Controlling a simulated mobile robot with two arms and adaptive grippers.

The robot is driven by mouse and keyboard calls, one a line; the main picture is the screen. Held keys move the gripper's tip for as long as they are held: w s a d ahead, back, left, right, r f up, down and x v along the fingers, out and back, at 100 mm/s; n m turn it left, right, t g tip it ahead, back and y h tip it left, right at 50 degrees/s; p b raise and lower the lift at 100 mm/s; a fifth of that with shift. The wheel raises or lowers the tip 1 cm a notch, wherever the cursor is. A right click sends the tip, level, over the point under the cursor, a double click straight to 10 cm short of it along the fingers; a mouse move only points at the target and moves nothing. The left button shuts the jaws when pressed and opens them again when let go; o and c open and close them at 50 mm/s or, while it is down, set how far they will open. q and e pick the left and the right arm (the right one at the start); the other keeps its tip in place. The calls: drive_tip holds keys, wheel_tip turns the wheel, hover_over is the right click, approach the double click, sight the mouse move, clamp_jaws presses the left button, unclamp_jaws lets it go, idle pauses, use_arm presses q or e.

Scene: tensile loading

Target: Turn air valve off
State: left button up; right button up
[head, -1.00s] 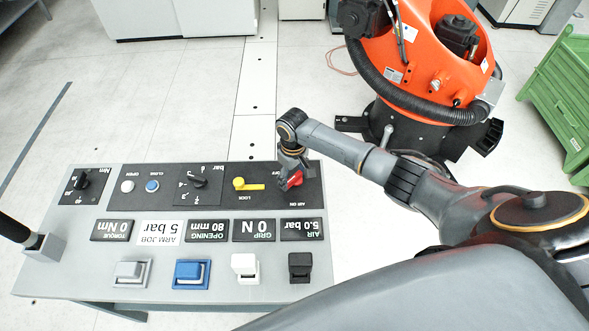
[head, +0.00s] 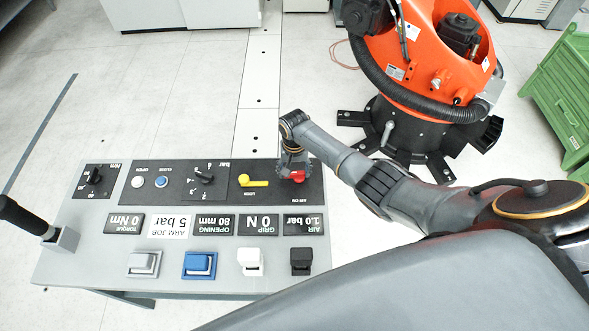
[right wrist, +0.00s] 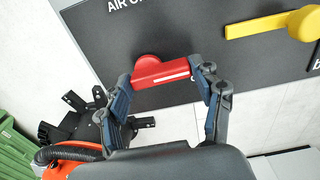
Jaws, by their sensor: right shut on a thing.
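The red air valve handle (head: 298,177) is on the dark panel at the right end of the console, above the "AIR ON" label. In the right wrist view the handle (right wrist: 162,74) lies nearly level, with its round hub at its upper edge. My right gripper (right wrist: 163,86) has one finger at each end of the handle and is shut on it. In the head view my right gripper (head: 294,166) covers part of the handle. My left gripper is not in view.
A yellow lock lever (head: 256,183) is just left of the valve. The console (head: 85,262) also carries knobs, displays and several switches. A grey block with a black lever (head: 62,240) is at its left. An orange robot (head: 425,55) and a green crate (head: 560,95) stand beyond.

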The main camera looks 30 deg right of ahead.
sight(295, 172)
drive_tip(key=shift+m, duration=0.3)
drive_tip(key=o, duration=1.2)
drive_tip(key=shift+c, duration=0.2)
drive_tip(key=shift+r, duration=0.15)
wheel_tip(295, 172, up, 12)
drive_tip(key=shift+f, duration=0.2)
